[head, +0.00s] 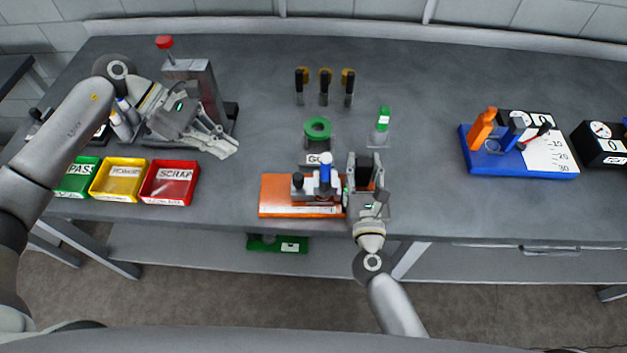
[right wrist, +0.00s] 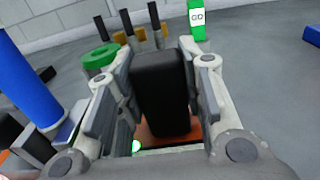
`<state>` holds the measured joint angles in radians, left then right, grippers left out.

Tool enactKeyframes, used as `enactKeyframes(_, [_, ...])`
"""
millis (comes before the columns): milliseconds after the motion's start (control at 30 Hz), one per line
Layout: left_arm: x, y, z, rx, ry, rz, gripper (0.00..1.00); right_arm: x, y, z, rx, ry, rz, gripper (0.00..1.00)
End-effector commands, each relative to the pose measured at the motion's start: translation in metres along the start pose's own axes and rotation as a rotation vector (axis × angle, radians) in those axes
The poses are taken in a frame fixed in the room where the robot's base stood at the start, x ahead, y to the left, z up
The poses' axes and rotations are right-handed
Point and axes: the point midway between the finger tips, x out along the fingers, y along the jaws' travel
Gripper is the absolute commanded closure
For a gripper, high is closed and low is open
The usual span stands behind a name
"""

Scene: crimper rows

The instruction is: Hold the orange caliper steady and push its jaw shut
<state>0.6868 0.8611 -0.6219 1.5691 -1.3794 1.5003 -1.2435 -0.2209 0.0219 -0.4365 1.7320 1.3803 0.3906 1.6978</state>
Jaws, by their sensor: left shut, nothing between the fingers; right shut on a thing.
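The orange caliper (head: 278,197) lies flat near the table's front edge, with dark blocks and a blue upright post (head: 325,170) on it. The post also shows at the left of the right wrist view (right wrist: 25,75). My right gripper (head: 365,172) is at the caliper's right end, shut on a black block (right wrist: 160,85) that stands above an orange surface. The gripper hides that end of the caliper in the head view. My left gripper (head: 228,148) is shut and empty, well to the left and behind the caliper, above the table.
A grey press with a red knob (head: 165,43) stands behind my left gripper. Green, yellow (head: 117,193) and red (head: 170,198) bins sit at the left front. A green ring (head: 317,128) stands behind the caliper.

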Motion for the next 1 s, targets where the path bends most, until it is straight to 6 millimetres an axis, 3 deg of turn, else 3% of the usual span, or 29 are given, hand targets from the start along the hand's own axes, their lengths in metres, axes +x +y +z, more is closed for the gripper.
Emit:
enactKeyframes(900, [-0.0001,0.0,0.0,0.0,0.0,0.0,1.0,0.0005,-0.0018,0.0006,-0.002,-0.002,-0.004,0.94])
enactKeyframes(933, [-0.0001,0.0,0.0,0.0,0.0,0.0,1.0,0.0005,-0.0018,0.0006,-0.002,-0.002,-0.004,0.61])
enactKeyframes(1000, [-0.0001,0.0,0.0,0.0,0.0,0.0,1.0,0.0004,-0.0016,0.0006,-0.002,-0.002,-0.003,0.52])
